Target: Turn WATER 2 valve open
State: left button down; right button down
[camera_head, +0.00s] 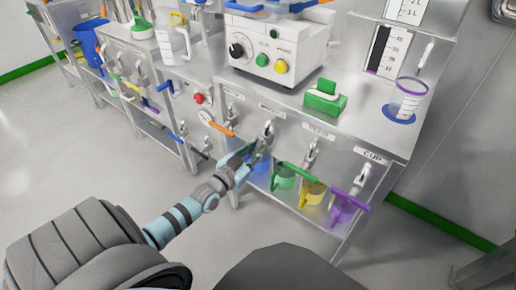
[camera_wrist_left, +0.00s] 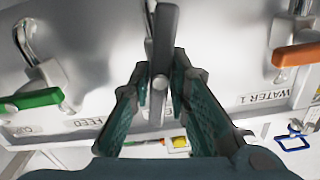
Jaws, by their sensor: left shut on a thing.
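The WATER 2 valve (camera_head: 267,131) is a metal tap on the front of the steel bench, under its label. In the left wrist view its dark grey lever handle (camera_wrist_left: 162,45) stands upright in the picture, between the FEED and WATER 1 labels. My left gripper (camera_head: 250,157) is at this valve in the head view. In the wrist view my left gripper (camera_wrist_left: 160,95) has its teal-padded fingers on both sides of the handle, shut on it. The fingers partly hide the lower handle. My right gripper is not in view.
The WATER 1 orange handle (camera_head: 219,128) is to the left. The FEED green handle (camera_head: 297,171) and CUP purple handle (camera_head: 350,201) are to the right. Jugs hang or stand below the taps. A white machine (camera_head: 270,48) and green block (camera_head: 325,98) stand on the bench.

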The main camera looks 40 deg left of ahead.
pick_arm(q)
jog(key=shift+s+f+n, duration=0.1)
jog(key=shift+f+n, duration=0.15)
jog(key=shift+n, duration=0.65)
dwell(2.1)
jog(key=c, duration=1.6)
grip_release()
jog(key=shift+o, duration=0.2)
jog(key=shift+r, duration=0.15)
jog(key=s, duration=1.2)
jog(key=shift+d, duration=0.1)
